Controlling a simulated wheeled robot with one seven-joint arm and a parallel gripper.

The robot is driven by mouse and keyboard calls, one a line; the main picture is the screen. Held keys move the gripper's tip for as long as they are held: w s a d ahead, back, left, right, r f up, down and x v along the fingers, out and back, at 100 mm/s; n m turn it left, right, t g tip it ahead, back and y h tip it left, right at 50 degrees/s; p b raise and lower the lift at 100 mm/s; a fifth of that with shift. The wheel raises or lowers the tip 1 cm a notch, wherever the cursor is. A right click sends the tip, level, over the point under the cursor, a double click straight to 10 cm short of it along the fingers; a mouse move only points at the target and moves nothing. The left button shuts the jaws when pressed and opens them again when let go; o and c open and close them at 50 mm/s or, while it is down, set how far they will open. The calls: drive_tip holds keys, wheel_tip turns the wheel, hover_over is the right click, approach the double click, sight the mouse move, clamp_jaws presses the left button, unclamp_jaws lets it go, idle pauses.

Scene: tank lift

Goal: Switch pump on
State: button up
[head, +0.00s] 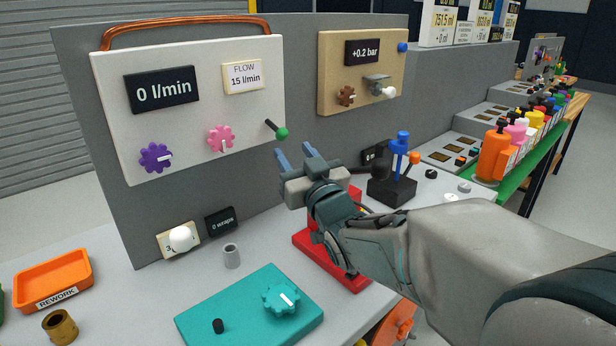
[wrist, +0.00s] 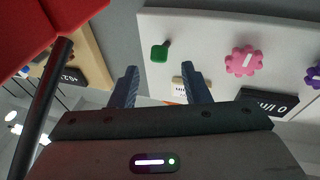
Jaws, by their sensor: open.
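The white panel (head: 200,60) on the grey upright board carries a display reading 0 l/min (head: 161,91) and a FLOW 15 l/min label (head: 243,77). A black lever with a green knob (head: 281,133) sticks out at its lower right. The knob also shows in the wrist view (wrist: 160,51), where the panel appears upside down. My gripper (head: 295,154) is open and empty, just below the green knob. In the wrist view the knob lies near the gap between the fingertips (wrist: 160,70), apparently apart from them. Which control is the pump switch is not labelled.
A pink knob (head: 221,138) and a purple knob (head: 156,157) sit left of the lever. A tan panel (head: 340,90) reads +0.2 bar. A teal box (head: 250,308), an orange tray (head: 52,279) and a red base (head: 345,272) occupy the bench.

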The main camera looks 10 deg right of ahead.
drive_tip(key=v, duration=0.6)
drive_tip(key=shift+s+f, duration=0.15)
drive_tip(key=shift+s, duration=0.05)
